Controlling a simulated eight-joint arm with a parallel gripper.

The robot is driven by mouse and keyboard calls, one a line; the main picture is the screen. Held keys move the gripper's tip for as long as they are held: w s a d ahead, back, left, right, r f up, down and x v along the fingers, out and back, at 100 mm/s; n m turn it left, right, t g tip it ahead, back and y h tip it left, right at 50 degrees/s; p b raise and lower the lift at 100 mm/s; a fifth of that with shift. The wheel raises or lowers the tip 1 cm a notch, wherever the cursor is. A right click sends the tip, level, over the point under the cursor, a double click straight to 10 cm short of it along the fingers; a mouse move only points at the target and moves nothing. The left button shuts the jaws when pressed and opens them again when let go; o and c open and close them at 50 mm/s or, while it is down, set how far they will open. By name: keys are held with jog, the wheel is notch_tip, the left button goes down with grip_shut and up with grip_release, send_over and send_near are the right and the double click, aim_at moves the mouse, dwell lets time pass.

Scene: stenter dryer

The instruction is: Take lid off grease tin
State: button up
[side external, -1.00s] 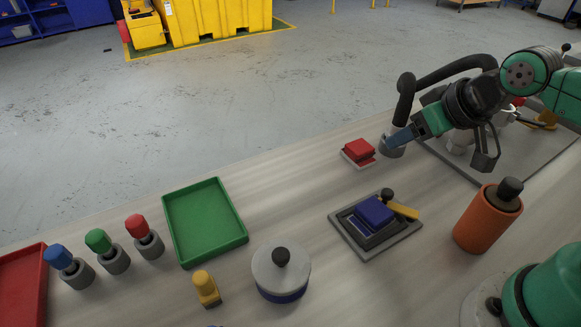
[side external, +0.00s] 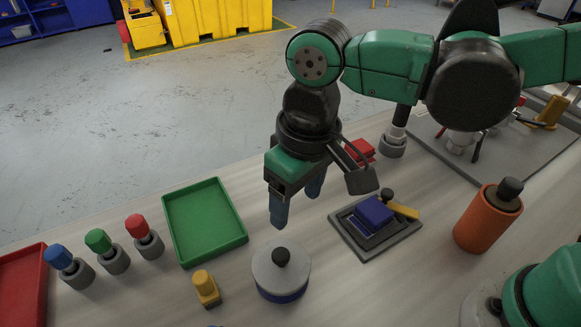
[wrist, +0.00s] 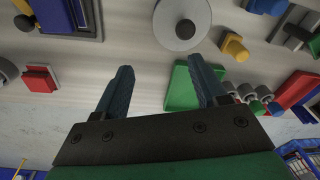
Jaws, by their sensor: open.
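The grease tin (side external: 283,292) is a low round tin with a blue body, standing on the table at the front middle in the side view. Its grey lid (side external: 264,268) with a black knob (side external: 281,256) sits on top of it. The lid also shows in the wrist view (wrist: 170,30) near the top. My gripper (side external: 296,208) is open and empty, with blue fingers pointing down, above and behind the tin, apart from it. In the wrist view the gripper (wrist: 160,82) has its two fingers well apart, with bare table between them.
A green tray (side external: 205,222) lies left of the tin, and a yellow-topped block (side external: 206,287) stands close beside it. A grey fixture with a blue block (side external: 374,213) is to the right. An orange canister (side external: 487,222) stands further right. Several coloured-knob pieces stand at left.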

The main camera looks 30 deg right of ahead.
aim_at(281, 253)
jog(key=a, duration=0.1)
jog(key=s+a, duration=0.1)
jog(key=a+f, duration=0.1)
jog(key=shift+s+n+g+h, duration=0.25)
jog(key=shift+n+g+h, duration=0.05)
jog(key=shift+g, duration=0.1)
jog(key=shift+a+f, duration=0.15)
jog(key=shift+f, duration=2.65)
grip_shut()
